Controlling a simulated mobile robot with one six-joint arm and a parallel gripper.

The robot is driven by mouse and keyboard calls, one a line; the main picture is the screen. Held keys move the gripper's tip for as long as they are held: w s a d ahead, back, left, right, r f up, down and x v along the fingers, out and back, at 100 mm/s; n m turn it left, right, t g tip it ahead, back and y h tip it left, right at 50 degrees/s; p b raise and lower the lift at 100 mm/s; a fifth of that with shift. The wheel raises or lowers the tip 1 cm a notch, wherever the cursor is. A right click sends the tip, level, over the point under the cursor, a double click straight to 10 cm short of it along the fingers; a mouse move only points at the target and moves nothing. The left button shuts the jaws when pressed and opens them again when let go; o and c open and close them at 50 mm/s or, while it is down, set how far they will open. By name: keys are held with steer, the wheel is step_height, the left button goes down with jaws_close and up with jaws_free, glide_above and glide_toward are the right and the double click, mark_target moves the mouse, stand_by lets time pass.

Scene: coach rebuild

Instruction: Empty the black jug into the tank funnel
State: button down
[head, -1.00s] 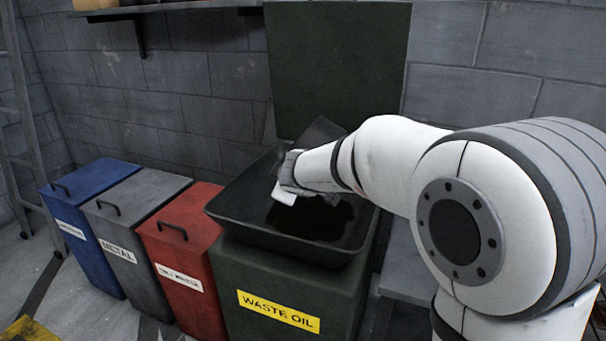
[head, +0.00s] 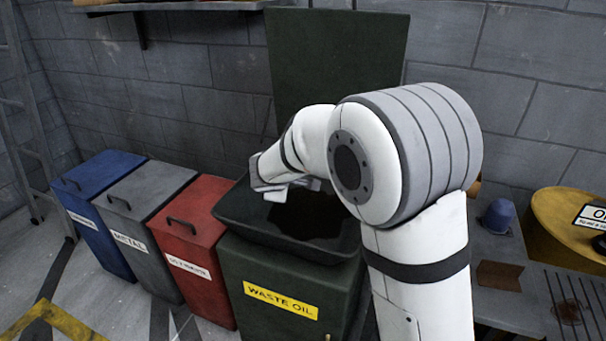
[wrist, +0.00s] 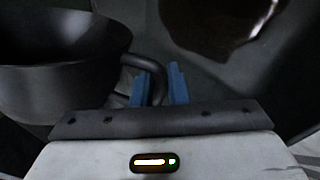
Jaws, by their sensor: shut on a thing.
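The black jug (wrist: 65,60) fills the left of the wrist view, with its handle (wrist: 130,78) between the blue fingers of my gripper (wrist: 160,84). My gripper is shut on that handle. In the head view my gripper (head: 272,187) is over the left part of the tank funnel (head: 262,225), a wide black tray-like basin on the green waste oil tank (head: 285,275). Dark oil (head: 308,214) lies in the basin, and also shows in the wrist view (wrist: 205,30). My arm hides most of the jug in the head view, so I cannot tell its tilt or contents.
Red (head: 205,210), grey (head: 150,195) and blue (head: 100,175) lidded bins stand left of the tank. The tank's green raised lid (head: 335,60) stands behind the basin. A bench with a blue object (head: 498,216) and a yellow drum (head: 570,220) are at the right.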

steer(key=shift+w+a+r+n+g+h+p, duration=0.2)
steer(key=shift+h+p, duration=0.25)
steer(key=shift+p, duration=1.1)
steer(key=shift+w+a+f+n+g+h+p, duration=0.1)
steer(key=shift+a+n+g+h+p, duration=0.25)
steer(key=shift+p, duration=1.15)
steer(key=h+p, duration=0.1)
steer(key=p, duration=0.4)
steer(key=shift+w+a+f+n+h, duration=0.1)
steer(key=shift+f+n+h, duration=0.2)
steer(key=shift+n+h, duration=0.1)
steer(key=a+f+n+g+h+p, duration=0.1)
steer(key=a+f+n+g+h, duration=0.15)
steer(key=f+n+h, duration=0.4)
steer(key=w+a+r+n+h, duration=0.1)
steer(key=a+r+h, duration=0.3)
steer(key=r+h, duration=0.2)
steer(key=shift+a+r+n+t+b, duration=0.15)
steer(key=shift+r+n+t+b, duration=0.2)
steer(key=shift+r, duration=0.35)
